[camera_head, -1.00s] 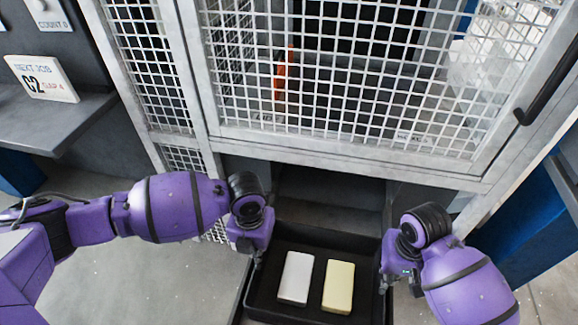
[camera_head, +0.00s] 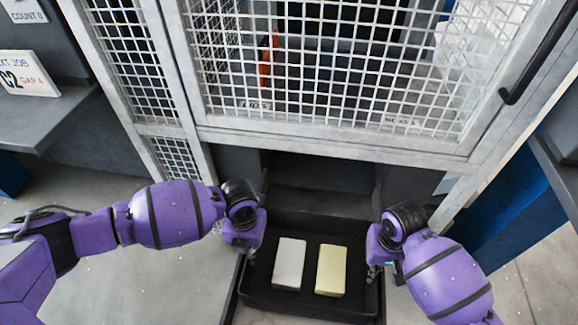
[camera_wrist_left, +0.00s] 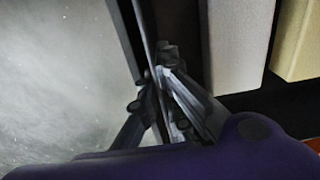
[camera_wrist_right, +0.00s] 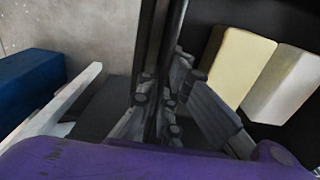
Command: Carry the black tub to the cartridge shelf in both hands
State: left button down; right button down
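The black tub (camera_head: 310,305) is low in the head view, in front of a dark opening under the mesh cage. It holds a white block (camera_head: 289,263) and a pale yellow block (camera_head: 331,270) side by side. My left gripper (camera_head: 249,258) is at the tub's left wall; in the left wrist view its fingers (camera_wrist_left: 165,105) lie on both sides of that wall, closed on it. My right gripper (camera_head: 374,272) is at the right wall; in the right wrist view its fingers (camera_wrist_right: 160,105) pinch that wall. Whether the tub touches a support is hidden. The cartridge shelf cannot be made out.
The mesh cage door (camera_head: 330,75) with a black handle (camera_head: 540,50) stands beyond the tub. A grey ledge (camera_head: 40,115) with a job sign (camera_head: 25,75) is at the upper left. A blue panel (camera_head: 500,205) is at the right. Bare floor (camera_head: 130,280) lies at the left.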

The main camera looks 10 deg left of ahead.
pick_arm(q)
jog(key=shift+w+r, duration=0.25)
jog(key=shift+w, duration=0.05)
pick_arm(e)
jog(key=shift+w+r, duration=0.1)
